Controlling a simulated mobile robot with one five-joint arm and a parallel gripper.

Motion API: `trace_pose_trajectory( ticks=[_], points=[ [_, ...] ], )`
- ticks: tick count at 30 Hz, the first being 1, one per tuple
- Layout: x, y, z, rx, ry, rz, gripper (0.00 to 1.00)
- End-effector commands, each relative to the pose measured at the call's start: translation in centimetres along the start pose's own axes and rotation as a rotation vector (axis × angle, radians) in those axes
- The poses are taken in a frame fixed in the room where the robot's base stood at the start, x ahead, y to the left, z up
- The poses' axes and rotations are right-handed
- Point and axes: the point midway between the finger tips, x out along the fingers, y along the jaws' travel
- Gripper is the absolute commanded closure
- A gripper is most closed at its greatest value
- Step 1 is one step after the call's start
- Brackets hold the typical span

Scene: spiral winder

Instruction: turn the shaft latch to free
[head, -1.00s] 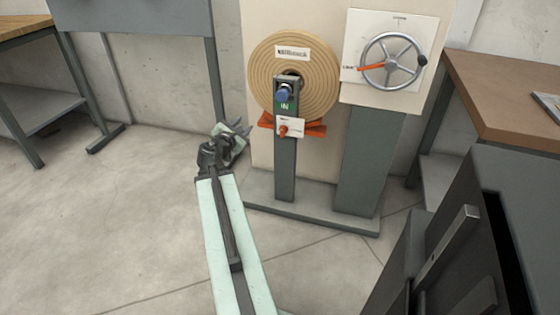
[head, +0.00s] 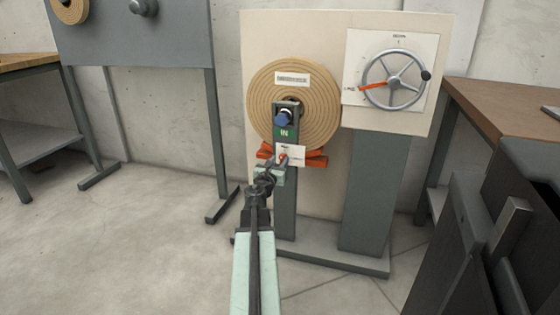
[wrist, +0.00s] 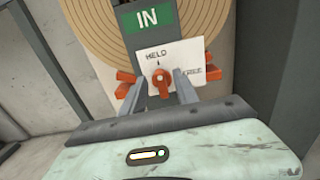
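The shaft latch (wrist: 160,84) is a small orange knob on a white plate (wrist: 190,55) marked HELD at the top and FREE at the right. Its pointer stands up towards HELD. In the head view the latch (head: 283,156) sits below the green IN sign, partly behind my gripper (head: 272,172). In the wrist view my gripper (wrist: 159,77) is open, one finger on each side of the knob. Whether a finger touches it I cannot tell.
A tan wound roll (head: 325,100) hangs behind the latch post, with orange bars (head: 317,160) beside the plate. A handwheel (head: 394,80) is on the panel at the right. A brown-topped bench (head: 490,85) stands further right. Open floor (head: 130,240) lies at the left.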

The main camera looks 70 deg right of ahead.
Motion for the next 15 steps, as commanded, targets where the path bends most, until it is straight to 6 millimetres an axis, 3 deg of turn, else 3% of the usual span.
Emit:
trace_pose_trajectory(
  ticks=[3, 11, 15],
  points=[
    [2.0, 0.2, 0.0, 0.001, 0.0, 0.001, 0.64],
    [2.2, 0.1, 0.0, 0.001, 0.0, 0.002, 0.64],
    [2.2, 0.1, 0.0, 0.001, 0.0, 0.002, 1.0]
  ],
)
